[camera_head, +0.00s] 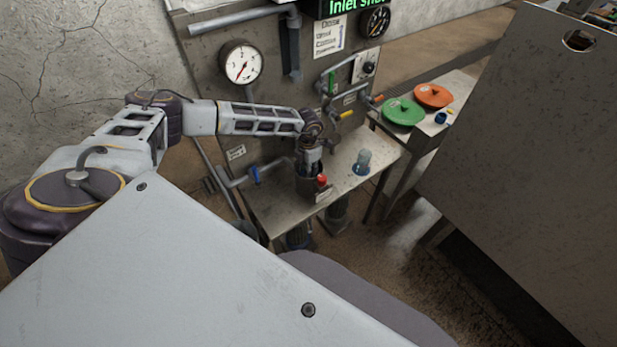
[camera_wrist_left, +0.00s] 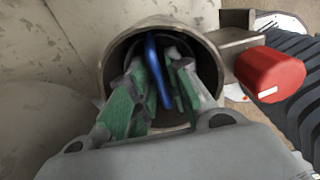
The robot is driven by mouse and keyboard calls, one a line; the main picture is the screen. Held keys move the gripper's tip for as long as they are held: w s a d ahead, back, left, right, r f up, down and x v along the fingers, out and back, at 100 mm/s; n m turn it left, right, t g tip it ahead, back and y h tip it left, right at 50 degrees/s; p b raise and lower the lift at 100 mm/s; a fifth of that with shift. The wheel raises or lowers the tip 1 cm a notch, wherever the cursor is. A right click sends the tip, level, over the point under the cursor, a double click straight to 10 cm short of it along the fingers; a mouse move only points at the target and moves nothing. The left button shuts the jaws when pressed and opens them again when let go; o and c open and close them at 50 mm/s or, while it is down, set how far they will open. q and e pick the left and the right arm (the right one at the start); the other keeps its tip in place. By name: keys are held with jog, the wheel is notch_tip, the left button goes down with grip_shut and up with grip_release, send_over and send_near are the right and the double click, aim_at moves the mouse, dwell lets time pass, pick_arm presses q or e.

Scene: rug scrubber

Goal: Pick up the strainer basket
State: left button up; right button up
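My left gripper (camera_head: 312,166) reaches down into a dark upright cylindrical housing (camera_head: 308,186) on the bench. In the left wrist view the gripper (camera_wrist_left: 162,75) is inside the housing's round rim (camera_wrist_left: 104,64). Its green-padded fingers stand apart on either side of a narrow upright blue piece (camera_wrist_left: 157,78), which looks like the strainer basket's handle. A dark gap shows between the blue piece and the right-hand finger; contact on the left-hand side is unclear. The basket's body is hidden in the dark housing. My right gripper is not in view.
A red knob (camera_wrist_left: 271,74) sits beside the housing and also shows in the head view (camera_head: 322,180). A clear bluish jar (camera_head: 362,162) stands on the bench (camera_head: 275,208). Green (camera_head: 403,112) and orange (camera_head: 433,96) lids lie on a side table. A large panel (camera_head: 530,150) stands at right.

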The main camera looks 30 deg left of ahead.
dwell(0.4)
pick_arm(q)
grip_shut()
dwell(0.4)
notch_tip(320, 180, up, 18)
jog(key=b, duration=0.3)
dwell(0.4)
dwell(0.4)
